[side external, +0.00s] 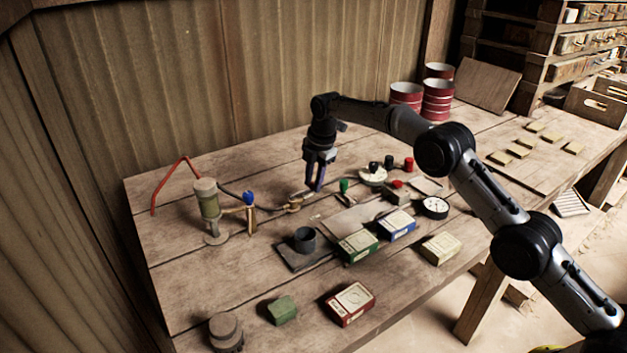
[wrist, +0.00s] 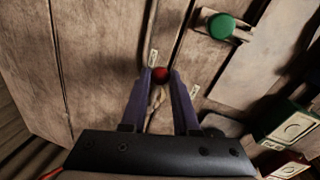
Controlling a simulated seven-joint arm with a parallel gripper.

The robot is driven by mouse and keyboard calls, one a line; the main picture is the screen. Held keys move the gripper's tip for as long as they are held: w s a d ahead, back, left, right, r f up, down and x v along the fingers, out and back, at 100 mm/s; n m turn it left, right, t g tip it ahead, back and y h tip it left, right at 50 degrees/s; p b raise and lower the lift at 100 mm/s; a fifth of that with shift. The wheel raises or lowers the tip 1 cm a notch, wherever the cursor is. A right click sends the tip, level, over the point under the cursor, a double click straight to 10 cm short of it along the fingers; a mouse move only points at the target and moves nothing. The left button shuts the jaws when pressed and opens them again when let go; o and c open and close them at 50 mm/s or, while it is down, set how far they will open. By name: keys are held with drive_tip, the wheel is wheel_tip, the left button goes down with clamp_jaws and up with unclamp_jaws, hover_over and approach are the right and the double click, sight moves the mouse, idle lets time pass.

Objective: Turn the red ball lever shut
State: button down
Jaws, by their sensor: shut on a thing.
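The red ball (wrist: 160,74) of the lever sits between the fingertips of my gripper (wrist: 160,78) in the wrist view. My gripper is shut on it, with one dark blue finger at each side. In the side view my gripper (side external: 317,189) points down just above the table, beside a small brass valve (side external: 294,204) in a pipe line. The ball is hidden by the fingers there. Two small pale labels (wrist: 153,58) lie near the lever in the wrist view. The lever's rod and exact angle are hard to make out.
A green knob (side external: 343,186) stands close right of my gripper. A pump-like cylinder (side external: 208,203) and a blue-topped part (side external: 249,199) stand left. Green (side external: 358,246) and blue (side external: 397,229) boxes lie in front. Bare table lies behind my gripper.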

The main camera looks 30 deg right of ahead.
drive_tip(key=shift+s, duration=0.1)
drive_tip(key=m, duration=0.1)
drive_tip(key=s+m, duration=0.1)
drive_tip(key=m, duration=0.1)
drive_tip(key=s+a+m+h, duration=0.1)
drive_tip(key=m, duration=0.1)
drive_tip(key=shift+s, duration=0.25)
drive_tip(key=m, duration=0.1)
drive_tip(key=s+a+m, duration=0.1)
drive_tip(key=m, duration=0.2)
drive_tip(key=shift+s+a+h, duration=0.25)
drive_tip(key=shift+s+h, duration=0.05)
drive_tip(key=shift+s, duration=0.1)
drive_tip(key=a+m, duration=0.1)
drive_tip(key=m, duration=0.1)
drive_tip(key=s+a+m+g, duration=0.1)
drive_tip(key=m, duration=0.2)
drive_tip(key=shift+a+h, duration=0.1)
drive_tip(key=shift+h, duration=0.2)
drive_tip(key=shift+s+a+m+g, duration=0.1)
drive_tip(key=shift+a+m+g, duration=0.1)
drive_tip(key=shift+a+m, duration=0.6)
drive_tip(key=shift+s+a+m+g, duration=0.1)
drive_tip(key=shift+a+m+g, duration=0.15)
drive_tip(key=shift+m, duration=0.95)
drive_tip(key=shift+r, duration=0.1)
drive_tip(key=c, duration=0.7)
unclamp_jaws()
